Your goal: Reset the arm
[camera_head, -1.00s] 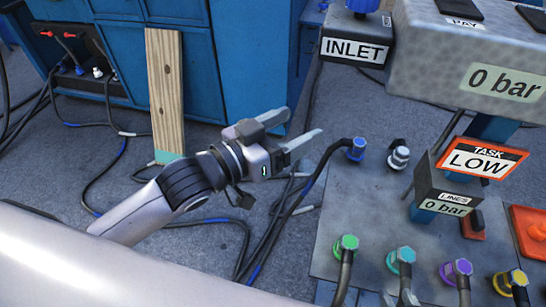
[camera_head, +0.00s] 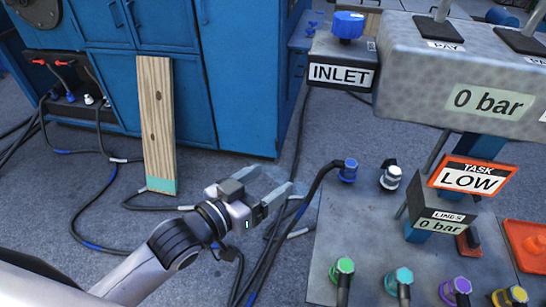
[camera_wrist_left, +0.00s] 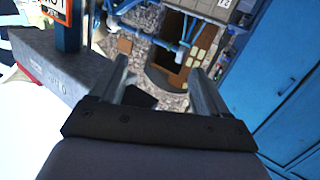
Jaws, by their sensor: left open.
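My left gripper (camera_head: 280,186) is open and empty in the head view. It is over the grey floor, left of the grey panel (camera_head: 325,240) with the coloured connectors. Its two fingers are apart and point up and to the right. In the left wrist view the open fingers (camera_wrist_left: 160,85) frame floor and distant equipment, with nothing between them. My left arm comes in from the lower left. My right gripper is not in view.
A blue cabinet (camera_head: 235,70) and a leaning wooden plank (camera_head: 157,115) stand behind the arm. Black hoses lie on the floor. A blue-ended hose connector (camera_head: 348,170) is close right of the gripper. The INLET box (camera_head: 340,75) and grey console (camera_head: 450,75) stand at upper right.

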